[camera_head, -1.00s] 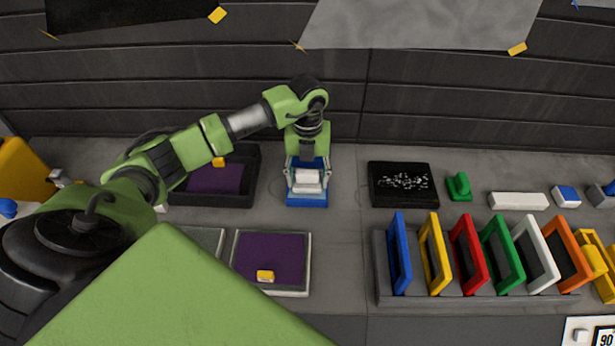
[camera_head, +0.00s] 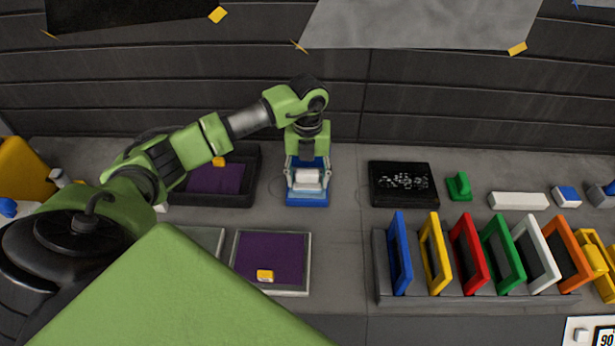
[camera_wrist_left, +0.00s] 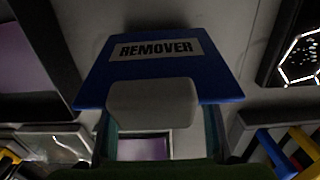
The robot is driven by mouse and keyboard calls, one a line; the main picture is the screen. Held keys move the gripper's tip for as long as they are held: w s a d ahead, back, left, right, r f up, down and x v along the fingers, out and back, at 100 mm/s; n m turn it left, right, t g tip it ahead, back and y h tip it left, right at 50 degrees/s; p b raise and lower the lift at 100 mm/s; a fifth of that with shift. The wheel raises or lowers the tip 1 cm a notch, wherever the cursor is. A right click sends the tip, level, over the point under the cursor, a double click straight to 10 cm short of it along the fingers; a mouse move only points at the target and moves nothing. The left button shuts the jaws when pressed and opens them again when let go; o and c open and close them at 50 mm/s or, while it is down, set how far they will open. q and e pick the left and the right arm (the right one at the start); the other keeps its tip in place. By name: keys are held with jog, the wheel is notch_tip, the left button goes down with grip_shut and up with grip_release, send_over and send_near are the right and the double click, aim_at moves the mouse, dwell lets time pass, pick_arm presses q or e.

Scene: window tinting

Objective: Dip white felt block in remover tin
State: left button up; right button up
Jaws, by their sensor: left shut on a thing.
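The blue remover tin (camera_head: 307,202) stands on the worktop in the middle of the head view. In the left wrist view the tin (camera_wrist_left: 105,75) shows its REMOVER label. My left gripper (camera_head: 307,182) is shut on the white felt block (camera_head: 307,178), right at the tin. The block (camera_wrist_left: 152,104) also shows in the left wrist view, overlapping the tin's edge below the label. Whether the block touches liquid inside is hidden. My right gripper is not in view.
A dark tray with purple film (camera_head: 216,179) lies left of the tin, and a framed purple panel (camera_head: 271,255) lies in front. A black box (camera_head: 402,184) and a rack of coloured frames (camera_head: 470,297) stand to the right. Bare worktop lies between tin and black box.

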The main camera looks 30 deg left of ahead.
aim_at(308, 172)
pick_arm(q)
jog(key=shift+r+p, duration=0.55)
jog(key=shift+r, duration=0.1)
jog(key=shift+r+p, duration=1.8)
jog(key=shift+r, duration=1.05)
jog(key=shift+d, duration=0.1)
